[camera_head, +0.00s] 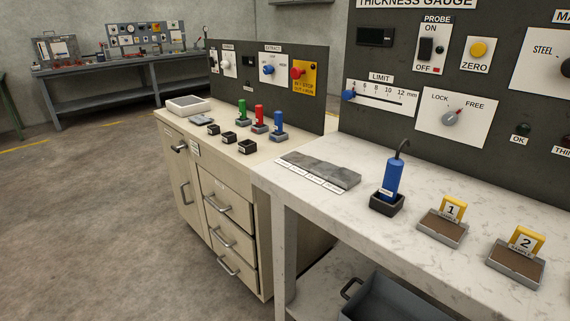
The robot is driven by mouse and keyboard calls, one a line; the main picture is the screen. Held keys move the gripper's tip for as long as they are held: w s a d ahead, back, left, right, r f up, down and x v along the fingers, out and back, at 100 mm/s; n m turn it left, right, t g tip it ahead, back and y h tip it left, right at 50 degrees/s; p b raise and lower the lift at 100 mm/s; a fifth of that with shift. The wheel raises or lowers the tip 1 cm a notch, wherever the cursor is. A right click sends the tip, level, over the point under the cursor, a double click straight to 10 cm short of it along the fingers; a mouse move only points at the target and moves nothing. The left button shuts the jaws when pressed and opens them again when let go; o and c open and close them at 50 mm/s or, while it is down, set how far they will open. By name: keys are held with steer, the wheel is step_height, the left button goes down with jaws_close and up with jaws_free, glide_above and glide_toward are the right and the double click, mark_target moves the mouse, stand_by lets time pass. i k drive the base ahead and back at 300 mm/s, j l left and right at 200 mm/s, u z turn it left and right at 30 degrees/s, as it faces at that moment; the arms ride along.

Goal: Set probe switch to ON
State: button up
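The probe switch (426,50) is a tall black switch on a white plate on the dark thickness gauge panel, at the upper right. PROBE and ON are printed above it and OFF below it, with a small red mark beside OFF. I cannot tell for sure from this view which way it is set. A blue probe (392,178) with a black cable stands upright in a black holder (386,203) on the white table below the panel. My gripper is not in view.
The panel also has a yellow ZERO button (478,48), a LIMIT slider with a blue knob (348,95) and a LOCK/FREE knob (452,117). Sample trays (442,228) (515,263) and grey plates (322,170) lie on the white table (350,215). A beige cabinet (215,185) adjoins it. Floor is clear at left.

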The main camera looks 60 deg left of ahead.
mark_target(426, 46)
steer(key=k+j+u, duration=0.1)
steer(key=j+u, duration=0.2)
steer(key=j, duration=1.25)
steer(key=j+u, duration=0.3)
steer(key=j, duration=1.3)
steer(key=z, duration=0.25)
